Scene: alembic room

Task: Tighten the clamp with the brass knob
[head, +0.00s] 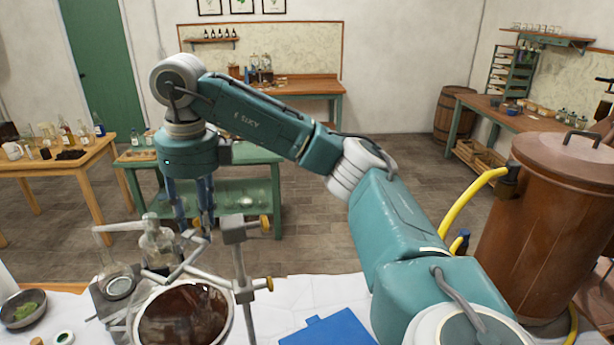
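A grey metal clamp (234,229) sits on an upright stand rod (241,262) at the front of the white-covered table. A brass knob (265,222) shows on its right side, and another brass knob (196,223) shows on its left, close to my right gripper. A third brass knob (269,284) is on a lower holder. My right gripper (195,224) points down with its dark blue fingers apart, just left of the clamp. Whether a fingertip touches the left knob cannot be told. My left gripper is out of view.
Glass flasks (158,245) and a wide pan of dark brown liquid (185,318) crowd the space below the gripper. A blue mat (328,330) lies to the right. A large copper vessel (545,220) with a yellow hose (462,203) stands at right.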

